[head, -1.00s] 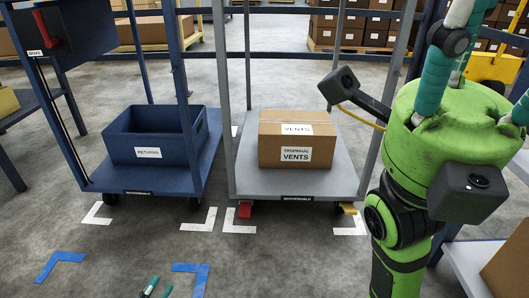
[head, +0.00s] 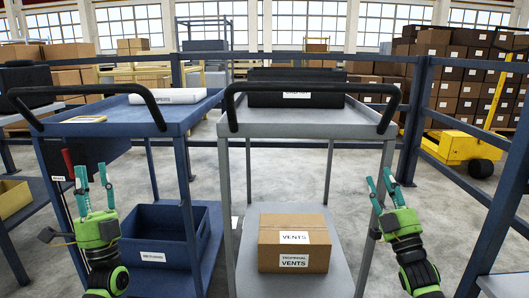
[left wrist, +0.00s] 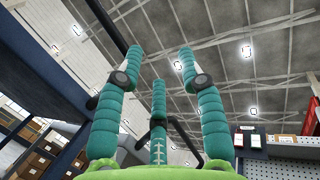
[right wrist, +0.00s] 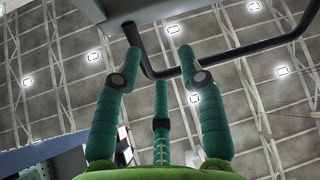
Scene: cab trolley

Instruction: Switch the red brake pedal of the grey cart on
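The grey cart (head: 229,125) stands in the middle of the head view, with a dark push handle (head: 312,88) along its top. A cardboard box (head: 293,242) labelled VENTS sits on its lower deck. The cart's red brake pedal is below the picture and not visible now. My left gripper (head: 92,176) is open and empty, fingers up, in front of the blue cart's left side. My right gripper (head: 380,180) is open and empty, fingers up, beside the grey cart's right front post. Its wrist view shows the dark handle beyond the spread fingers.
A blue cart (head: 190,120) stands close on the left, with a blue bin (head: 165,225) on its lower deck and a red lever (head: 68,160) at its left side. A blue railing (head: 440,140) runs behind and right. A yellow pallet truck (head: 455,150) stands beyond it.

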